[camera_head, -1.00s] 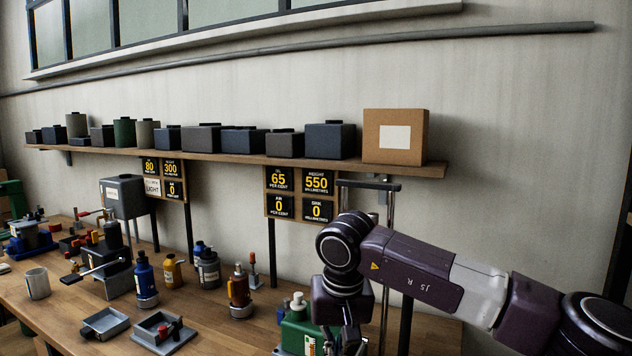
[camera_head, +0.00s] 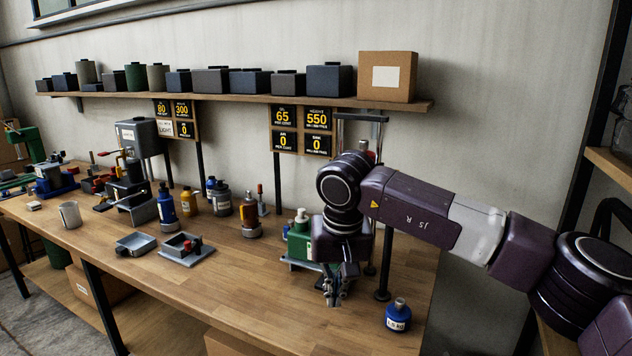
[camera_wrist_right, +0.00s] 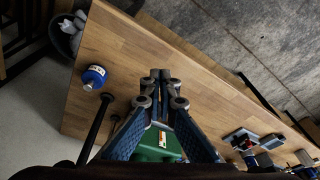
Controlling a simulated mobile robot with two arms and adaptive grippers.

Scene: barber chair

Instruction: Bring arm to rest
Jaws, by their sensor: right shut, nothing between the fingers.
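My right arm comes in from the right in the head view. Its gripper (camera_head: 336,298) points down over the right part of the wooden workbench (camera_head: 225,290), in front of a green device. The right gripper is shut and empty; its fingertips (camera_wrist_right: 160,76) meet in the right wrist view. I cannot tell the exact gap between the fingertips and the bench top. My left gripper is not in view.
A green device (camera_head: 299,240) stands close behind the right gripper. A blue bottle (camera_head: 398,315) stands near the bench's right end. Bottles, trays (camera_head: 186,250) and a mug (camera_head: 69,214) stand further left. The front middle of the bench is clear.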

